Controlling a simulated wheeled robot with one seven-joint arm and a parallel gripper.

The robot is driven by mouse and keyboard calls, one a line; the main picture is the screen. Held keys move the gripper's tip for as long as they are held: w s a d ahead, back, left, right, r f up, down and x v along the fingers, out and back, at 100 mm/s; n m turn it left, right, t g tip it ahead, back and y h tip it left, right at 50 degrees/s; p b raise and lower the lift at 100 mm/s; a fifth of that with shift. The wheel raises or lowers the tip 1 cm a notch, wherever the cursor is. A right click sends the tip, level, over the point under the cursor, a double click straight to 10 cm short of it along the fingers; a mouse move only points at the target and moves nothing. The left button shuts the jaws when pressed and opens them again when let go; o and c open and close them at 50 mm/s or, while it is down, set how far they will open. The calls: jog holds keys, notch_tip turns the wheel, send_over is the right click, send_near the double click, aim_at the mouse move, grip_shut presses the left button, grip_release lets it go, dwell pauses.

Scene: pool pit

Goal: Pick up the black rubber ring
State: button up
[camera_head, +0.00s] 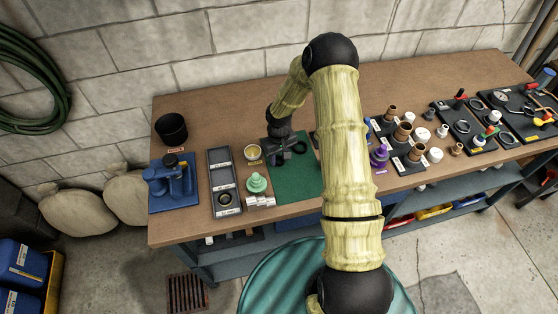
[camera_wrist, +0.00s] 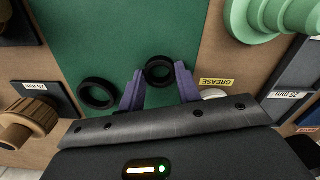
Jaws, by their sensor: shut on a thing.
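My gripper (camera_wrist: 159,80) is shut on a black rubber ring (camera_wrist: 159,60), with one purple-grey fingertip on each side of it. The held ring is at the edge of the green mat (camera_wrist: 130,30); I cannot tell whether it touches the mat or is just above it. A second black ring (camera_wrist: 97,104) lies flat on the mat, to the left of the fingers in the wrist view. In the head view my gripper (camera_head: 283,152) is over the upper part of the mat (camera_head: 293,184) and hides the held ring; the second ring (camera_head: 300,154) is just right of it.
A grease tin (camera_head: 253,152) stands left of the mat, with a pale green stepped part (camera_head: 257,183) near it. A dark tray (camera_head: 224,183) with size labels, a blue tool (camera_head: 172,184) and a black cup (camera_head: 172,128) are farther left. Fittings fill the bench's right side.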

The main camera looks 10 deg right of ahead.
notch_tip(320, 180, up, 10)
jog(key=b, duration=0.2)
dwell(0.5)
jog(key=o, duration=0.3)
jog(key=shift+c, duration=1.2)
jog(key=shift+f, duration=0.1)
